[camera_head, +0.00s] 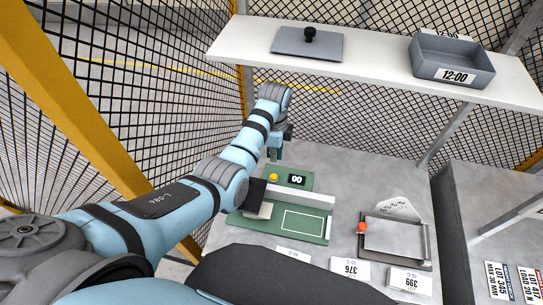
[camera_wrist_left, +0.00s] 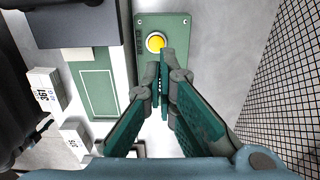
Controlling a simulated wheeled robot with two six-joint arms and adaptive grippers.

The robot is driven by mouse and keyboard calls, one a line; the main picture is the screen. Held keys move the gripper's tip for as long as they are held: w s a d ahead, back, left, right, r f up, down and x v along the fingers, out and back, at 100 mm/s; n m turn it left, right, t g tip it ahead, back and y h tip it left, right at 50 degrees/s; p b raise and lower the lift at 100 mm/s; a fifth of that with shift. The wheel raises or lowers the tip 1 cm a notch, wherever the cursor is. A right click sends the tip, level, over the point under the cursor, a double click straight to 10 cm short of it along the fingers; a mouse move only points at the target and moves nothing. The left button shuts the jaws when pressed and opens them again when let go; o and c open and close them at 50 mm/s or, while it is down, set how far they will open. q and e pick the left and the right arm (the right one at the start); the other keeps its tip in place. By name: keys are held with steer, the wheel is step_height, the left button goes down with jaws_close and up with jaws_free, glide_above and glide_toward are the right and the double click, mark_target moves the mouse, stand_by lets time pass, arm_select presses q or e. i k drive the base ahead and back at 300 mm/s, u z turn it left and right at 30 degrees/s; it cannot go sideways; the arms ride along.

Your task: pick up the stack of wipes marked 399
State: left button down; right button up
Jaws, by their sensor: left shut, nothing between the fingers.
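The stack of wipes marked 399 (camera_head: 409,282) is a white block with a printed label, low in the head view at the front right of the grey table. A similar white stack marked 376 (camera_head: 350,269) lies just left of it. My left gripper (camera_head: 273,155) is far from both, at the back of the table by a green panel with a yellow button (camera_head: 273,177). In the left wrist view its fingers (camera_wrist_left: 164,62) are shut and empty, with the tips by the yellow button (camera_wrist_left: 155,42). Whether they touch it I cannot tell. My right gripper is out of view.
A green fixture (camera_head: 305,224) with a white bar stands mid-table. A grey plate device (camera_head: 395,238) with an orange knob is behind the 399 stack. A white shelf (camera_head: 380,62) overhead holds a flat lid (camera_head: 307,43) and a grey bin (camera_head: 452,62). Mesh fencing surrounds the table.

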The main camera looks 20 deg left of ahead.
mark_target(406, 282)
steer(key=k, duration=1)
